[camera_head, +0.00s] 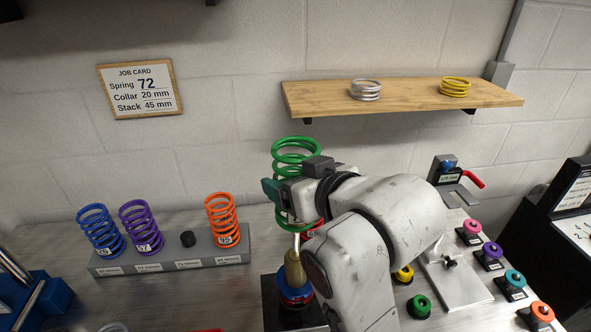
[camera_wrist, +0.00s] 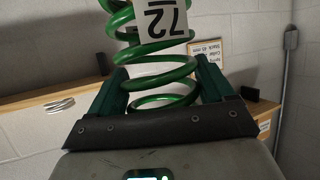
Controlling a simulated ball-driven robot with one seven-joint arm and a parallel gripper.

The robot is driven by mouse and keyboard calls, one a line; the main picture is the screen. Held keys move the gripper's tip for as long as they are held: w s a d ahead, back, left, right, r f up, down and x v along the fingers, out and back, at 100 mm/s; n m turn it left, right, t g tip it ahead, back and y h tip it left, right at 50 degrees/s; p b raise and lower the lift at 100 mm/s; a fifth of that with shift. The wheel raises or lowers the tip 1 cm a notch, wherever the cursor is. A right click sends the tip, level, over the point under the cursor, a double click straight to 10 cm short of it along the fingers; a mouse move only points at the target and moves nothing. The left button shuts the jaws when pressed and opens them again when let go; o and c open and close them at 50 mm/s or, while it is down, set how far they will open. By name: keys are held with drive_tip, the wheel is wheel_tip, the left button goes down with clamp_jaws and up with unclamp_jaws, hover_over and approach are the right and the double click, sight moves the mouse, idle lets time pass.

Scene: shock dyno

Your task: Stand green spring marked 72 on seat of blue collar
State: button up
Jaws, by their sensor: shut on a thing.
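The green spring (camera_head: 296,148) is held upright in my gripper (camera_head: 285,190), above the shock body. In the wrist view the spring (camera_wrist: 160,50) carries a white tag reading 72, and both fingers of my gripper (camera_wrist: 155,90) are shut on its sides. The blue collar (camera_head: 295,294) sits below on a shock with a tan body (camera_head: 294,268) and a thin upright rod. The spring's lower end is around or in front of the rod top, above the collar; I cannot tell which. My arm hides part of the spring and the right side of the collar.
A wooden shelf (camera_head: 400,98) with two short springs is behind. Several coloured knobs stand at right, near a white plate (camera_head: 458,285). The job card (camera_head: 140,89) hangs on the wall.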

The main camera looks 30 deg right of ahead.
hover_over(298, 255)
drive_tip(key=shift+w+f, duration=0.2)
drive_tip(key=shift+f, duration=1)
drive_tip(key=shift+w+f, duration=0.2)
drive_tip(key=shift+f, duration=1)
drive_tip(key=shift+f+b, duration=1.7)
drive_tip(key=shift+b, duration=0.05)
drive_tip(key=shift+f+b, duration=3.55)
drive_tip(key=shift+f, duration=1.9)
